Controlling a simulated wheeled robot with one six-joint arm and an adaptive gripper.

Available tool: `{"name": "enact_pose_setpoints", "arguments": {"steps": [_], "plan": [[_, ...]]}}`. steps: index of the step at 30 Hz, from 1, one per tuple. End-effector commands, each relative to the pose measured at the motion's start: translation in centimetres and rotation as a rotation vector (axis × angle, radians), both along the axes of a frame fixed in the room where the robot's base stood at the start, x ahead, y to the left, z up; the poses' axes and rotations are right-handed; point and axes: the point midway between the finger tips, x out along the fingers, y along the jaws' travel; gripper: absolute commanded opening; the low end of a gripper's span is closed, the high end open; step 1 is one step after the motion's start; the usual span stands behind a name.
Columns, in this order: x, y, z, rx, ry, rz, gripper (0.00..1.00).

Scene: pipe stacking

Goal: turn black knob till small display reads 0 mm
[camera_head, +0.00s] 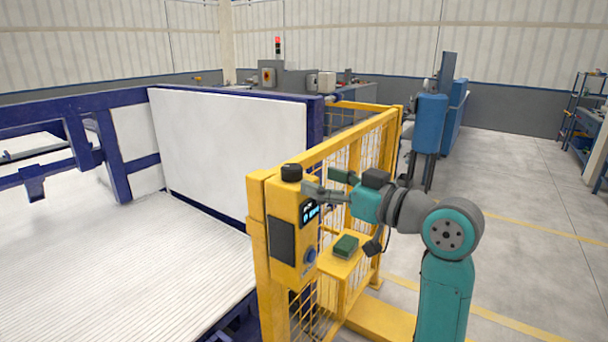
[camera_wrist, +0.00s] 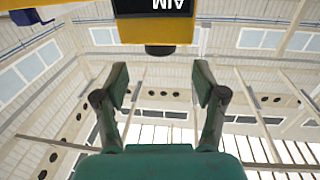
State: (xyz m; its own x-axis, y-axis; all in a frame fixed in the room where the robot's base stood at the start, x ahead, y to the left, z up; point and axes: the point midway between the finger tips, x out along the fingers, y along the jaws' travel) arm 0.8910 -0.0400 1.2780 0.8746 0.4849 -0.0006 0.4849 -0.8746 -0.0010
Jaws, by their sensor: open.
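The black knob (camera_head: 291,172) sits on top of a yellow control box (camera_head: 283,236) on the guard post. The display (camera_head: 310,211) on the box's right face shows small cyan characters, too small to read. My gripper (camera_head: 322,182) is open and empty, just right of the knob and apart from it. In the wrist view, my gripper (camera_wrist: 160,84) has its fingers spread wide. The knob (camera_wrist: 159,50) lies beyond the fingertips, roughly centred between them. Above it, the display (camera_wrist: 155,5) is cut off and shows upside-down white letters like "AIM", with no number visible.
A blue round button (camera_head: 310,255) is low on the box. A yellow mesh fence (camera_head: 360,150) runs behind my gripper. A yellow shelf (camera_head: 333,263) holds a green item (camera_head: 346,245) below my arm. Open floor lies to the right.

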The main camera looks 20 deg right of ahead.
Motion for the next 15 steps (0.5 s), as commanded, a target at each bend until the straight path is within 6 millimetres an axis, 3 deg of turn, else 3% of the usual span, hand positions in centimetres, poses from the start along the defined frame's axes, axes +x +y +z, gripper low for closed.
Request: {"name": "enact_pose_setpoints", "arguments": {"steps": [6, 15], "plan": [[-2.7, -1.5, 0.0, 0.000, -0.001, -0.001, 0.70], [-3.5, -1.9, 0.0, 0.000, 0.000, 0.001, 0.70]]}}
